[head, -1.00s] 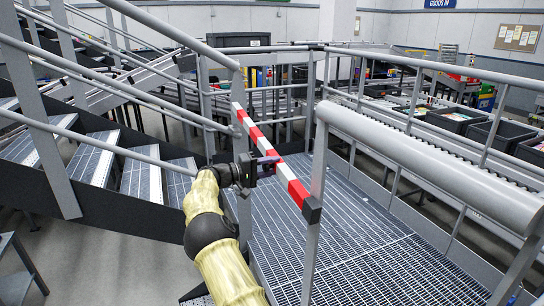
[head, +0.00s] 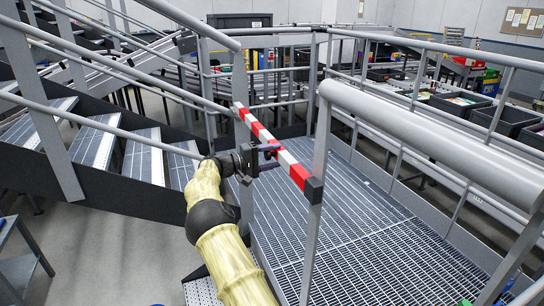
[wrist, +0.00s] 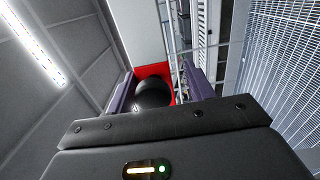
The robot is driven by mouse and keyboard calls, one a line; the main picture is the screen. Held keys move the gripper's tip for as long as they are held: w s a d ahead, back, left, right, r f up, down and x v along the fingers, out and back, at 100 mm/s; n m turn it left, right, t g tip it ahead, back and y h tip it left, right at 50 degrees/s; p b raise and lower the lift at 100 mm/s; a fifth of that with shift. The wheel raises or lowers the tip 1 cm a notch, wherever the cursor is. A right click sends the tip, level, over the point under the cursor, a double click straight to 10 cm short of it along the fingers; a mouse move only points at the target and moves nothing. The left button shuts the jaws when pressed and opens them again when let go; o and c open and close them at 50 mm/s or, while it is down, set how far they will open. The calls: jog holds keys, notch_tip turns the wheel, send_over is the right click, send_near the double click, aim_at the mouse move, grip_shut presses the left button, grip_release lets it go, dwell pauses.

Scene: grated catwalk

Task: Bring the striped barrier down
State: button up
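The red-and-white striped barrier (head: 288,163) spans from the rear post to the front post, its black end block against the front post. It appears roughly level. My gripper (head: 272,156) is beside the middle of the barrier, with its purple fingers apart and reaching toward it. In the wrist view my fingers (wrist: 160,88) stand on either side of a round black part (wrist: 155,94), with the barrier's red and white face (wrist: 152,71) behind it. Gaps seem to remain beside the black part; contact is hard to tell.
Grey posts and handrails (head: 318,150) frame the grated walkway (head: 340,230), which is clear. A stair (head: 95,150) rises at the left. A roller conveyor with dark bins (head: 462,105) runs along the right.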

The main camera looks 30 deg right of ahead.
jog(key=shift+r, duration=0.1)
jog(key=w+a+b, duration=0.1)
jog(key=a+b, duration=0.2)
jog(key=a, duration=1.4)
jog(key=shift+w+a+b, duration=0.15)
jog(key=shift+a+b, duration=0.05)
jog(key=shift+b, duration=0.2)
jog(key=shift+w, duration=0.1)
